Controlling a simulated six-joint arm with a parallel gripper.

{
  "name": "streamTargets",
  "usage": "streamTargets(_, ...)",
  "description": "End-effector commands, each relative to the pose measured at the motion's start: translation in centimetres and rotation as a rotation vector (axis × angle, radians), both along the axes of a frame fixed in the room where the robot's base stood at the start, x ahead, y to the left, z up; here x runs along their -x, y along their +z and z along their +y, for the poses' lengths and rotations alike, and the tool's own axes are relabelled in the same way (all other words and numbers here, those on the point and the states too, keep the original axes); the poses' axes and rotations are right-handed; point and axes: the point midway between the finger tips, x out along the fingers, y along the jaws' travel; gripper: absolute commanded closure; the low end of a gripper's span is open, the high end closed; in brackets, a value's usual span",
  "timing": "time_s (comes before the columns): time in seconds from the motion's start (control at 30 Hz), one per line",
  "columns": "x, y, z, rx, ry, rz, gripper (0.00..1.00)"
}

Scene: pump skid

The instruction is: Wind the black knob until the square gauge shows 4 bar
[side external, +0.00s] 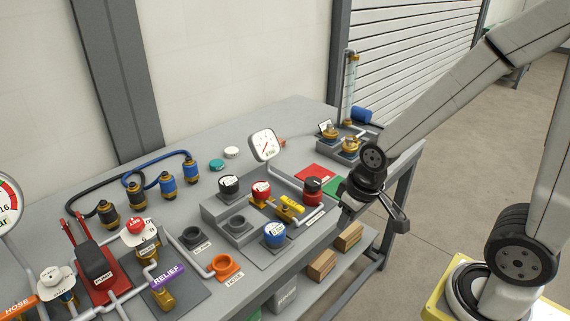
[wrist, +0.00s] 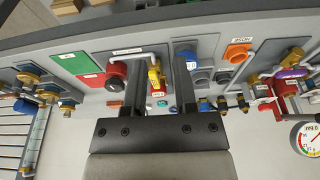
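The square gauge (side external: 264,145) has a white rounded-square face and stands behind the valves in the side external view; its reading is too small to make out. A black knob with a white cap label (side external: 228,185) sits at the back left of the raised grey block. A red knob with a black top (side external: 313,190) stands on the right and also shows in the wrist view (wrist: 117,75). My gripper (side external: 372,208) is open and empty, above the bench's front right edge, apart from the knobs. In the wrist view its fingers (wrist: 158,60) are spread; I cannot make out the white-capped black knob there.
A red-and-white knob (side external: 261,190), a yellow lever (side external: 292,205) and a blue knob (side external: 275,234) stand close together. Brass valves (side external: 349,145) are at the back right. A red pump (side external: 97,265), hoses and an orange ring (side external: 227,267) are on the left.

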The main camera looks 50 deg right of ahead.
Motion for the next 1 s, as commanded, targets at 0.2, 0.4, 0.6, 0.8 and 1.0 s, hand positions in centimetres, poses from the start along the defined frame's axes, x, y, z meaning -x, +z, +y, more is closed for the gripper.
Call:
streamTargets(0.2,-1.6,0.0,-0.8,-0.041,-0.151,0.012,0.00)
streamTargets(0.4,-4.9,0.0,-2.7,-0.138,-0.499,0.042,0.00)
streamTargets(0.6,-8.9,-0.3,-5.6,-0.268,-0.939,0.083,0.00)
streamTargets(0.8,-12.6,-0.9,-9.0,-0.408,-1.377,0.134,0.00)
streamTargets(1.0,-15.9,-1.7,-12.9,-0.554,-1.798,0.198,0.00)
